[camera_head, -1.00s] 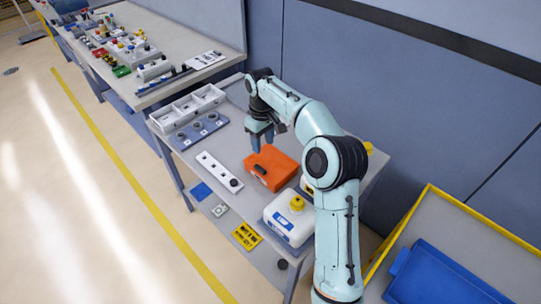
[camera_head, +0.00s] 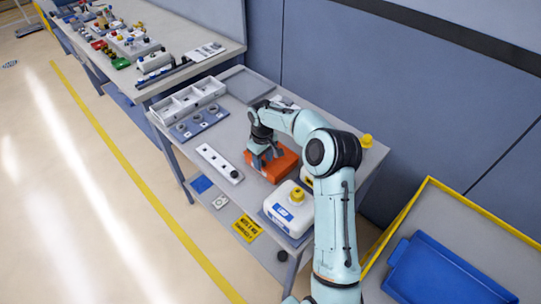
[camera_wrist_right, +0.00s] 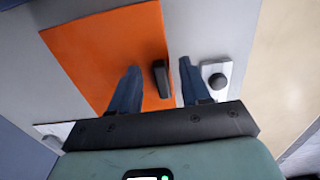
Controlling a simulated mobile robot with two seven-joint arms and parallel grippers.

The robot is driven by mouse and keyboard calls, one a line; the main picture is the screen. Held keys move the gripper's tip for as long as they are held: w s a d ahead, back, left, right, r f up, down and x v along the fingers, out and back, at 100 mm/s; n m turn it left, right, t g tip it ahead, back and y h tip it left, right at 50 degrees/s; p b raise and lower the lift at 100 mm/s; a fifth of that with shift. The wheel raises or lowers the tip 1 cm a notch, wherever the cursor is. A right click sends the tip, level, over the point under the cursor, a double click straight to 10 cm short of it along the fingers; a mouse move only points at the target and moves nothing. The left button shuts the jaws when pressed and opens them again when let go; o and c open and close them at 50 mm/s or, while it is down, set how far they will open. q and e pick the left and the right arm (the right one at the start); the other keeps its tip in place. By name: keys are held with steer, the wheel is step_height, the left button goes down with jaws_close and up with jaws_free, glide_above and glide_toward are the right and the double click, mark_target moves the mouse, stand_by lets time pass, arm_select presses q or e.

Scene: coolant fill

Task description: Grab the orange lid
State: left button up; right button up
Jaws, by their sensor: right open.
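The orange lid (camera_head: 284,166) lies on the grey table in the head view, partly covered by my right gripper (camera_head: 265,160). In the right wrist view the lid (camera_wrist_right: 105,50) is a flat orange panel with a black handle (camera_wrist_right: 161,79) near its right edge. My right gripper (camera_wrist_right: 159,68) is open there, one blue finger on each side of the handle. The left finger is over the orange surface, the right one just past the lid's edge. I cannot tell whether the fingertips touch anything. My left gripper is not in view.
A white jug with a yellow cap (camera_head: 289,207) stands just in front of the lid. A white strip with black knobs (camera_head: 219,163) lies to its left. A grey compartment tray (camera_head: 188,101) sits further back. A blue tray (camera_head: 440,272) is at lower right.

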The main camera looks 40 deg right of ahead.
steer(key=shift+f, duration=0.1)
jaws_close()
